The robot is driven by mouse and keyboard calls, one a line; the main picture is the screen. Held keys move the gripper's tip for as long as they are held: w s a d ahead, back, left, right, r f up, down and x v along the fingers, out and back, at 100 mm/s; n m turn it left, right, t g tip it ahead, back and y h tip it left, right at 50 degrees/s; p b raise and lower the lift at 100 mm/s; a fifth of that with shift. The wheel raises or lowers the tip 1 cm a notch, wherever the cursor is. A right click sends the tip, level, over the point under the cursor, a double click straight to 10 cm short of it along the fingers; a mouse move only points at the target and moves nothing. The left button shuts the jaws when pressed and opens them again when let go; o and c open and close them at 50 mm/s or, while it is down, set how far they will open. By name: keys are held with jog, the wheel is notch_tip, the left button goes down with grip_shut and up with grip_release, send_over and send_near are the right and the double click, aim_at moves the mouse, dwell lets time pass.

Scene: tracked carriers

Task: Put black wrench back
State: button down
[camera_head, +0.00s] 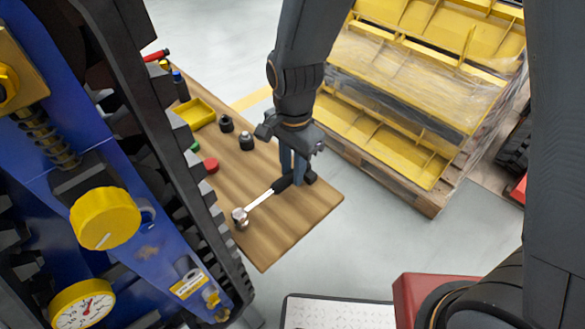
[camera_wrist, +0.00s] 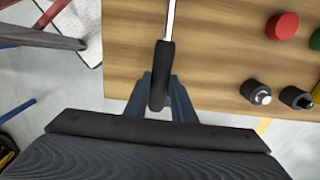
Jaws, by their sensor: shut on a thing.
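The black wrench (camera_head: 264,198) has a black handle and a bright metal shaft with a round head at its lower left end. My gripper (camera_head: 298,178) is over the right part of the wooden table (camera_head: 305,210), shut on the wrench's black handle. In the wrist view the handle (camera_wrist: 163,70) sits between the two fingers of my gripper (camera_wrist: 161,90), and its shaft runs up out of the frame. I cannot tell whether the wrench touches the table top.
A red round piece (camera_head: 211,165), dark sockets (camera_head: 246,141) and a yellow tray (camera_head: 197,113) stand farther back on the table. A blue tracked carrier (camera_head: 110,200) with yellow knobs fills the left. Stacked yellow parts on a pallet (camera_head: 430,200) stand at right. Clear table surrounds the wrench.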

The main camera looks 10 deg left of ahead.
jog(key=c, duration=1.5)
grip_release()
jog(key=shift+f, duration=0.1)
notch_tip(320, 180, up, 12)
jog(key=b, duration=0.1)
jog(key=s+d+f+n, duration=0.1)
jog(key=d+n, duration=0.1)
jog(key=d, duration=0.6)
jog(key=d+f+n, duration=0.2)
jog(key=d+n, duration=0.1)
jog(key=d, duration=0.5)
jog(key=s+d+f+n, duration=0.1)
jog(key=d+f+n, duration=0.1)
jog(key=d, duration=0.6)
jog(key=shift+s+d+n+t, duration=0.15)
jog(key=shift+s+n+t, duration=0.15)
jog(key=shift+n+t, duration=0.15)
